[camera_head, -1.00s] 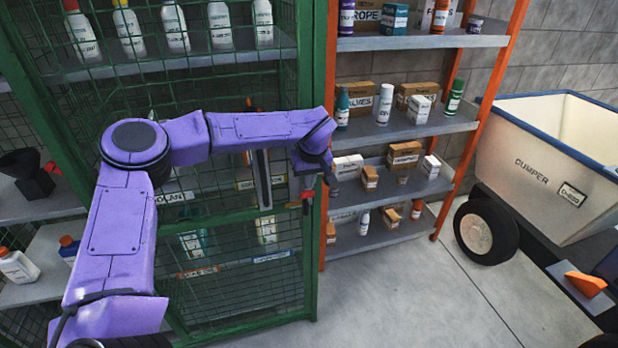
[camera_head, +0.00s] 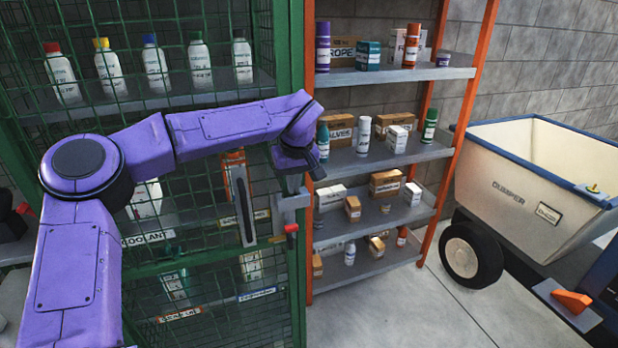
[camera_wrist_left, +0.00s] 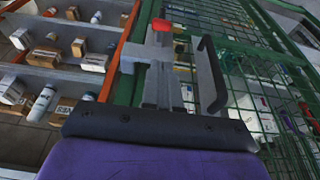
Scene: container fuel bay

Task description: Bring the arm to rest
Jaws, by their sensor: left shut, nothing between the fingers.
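My left arm, purple, comes in from the left in the head view and bends down at the wrist in front of the green mesh cabinet (camera_head: 291,60). My left gripper (camera_head: 317,168) hangs at the end of it, near the cabinet's right post, shut and empty. In the left wrist view the red tip (camera_wrist_left: 161,25) and handle (camera_wrist_left: 213,75) lie close ahead. I cannot tell whether the gripper touches the latch. My right gripper is not in view.
Several bottles (camera_head: 110,72) stand behind the mesh. An orange-posted shelf (camera_head: 466,95) with boxes and bottles stands right of the cabinet. A white dumper (camera_head: 510,175) with a dark wheel is farther right. The floor (camera_head: 400,310) between them is clear.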

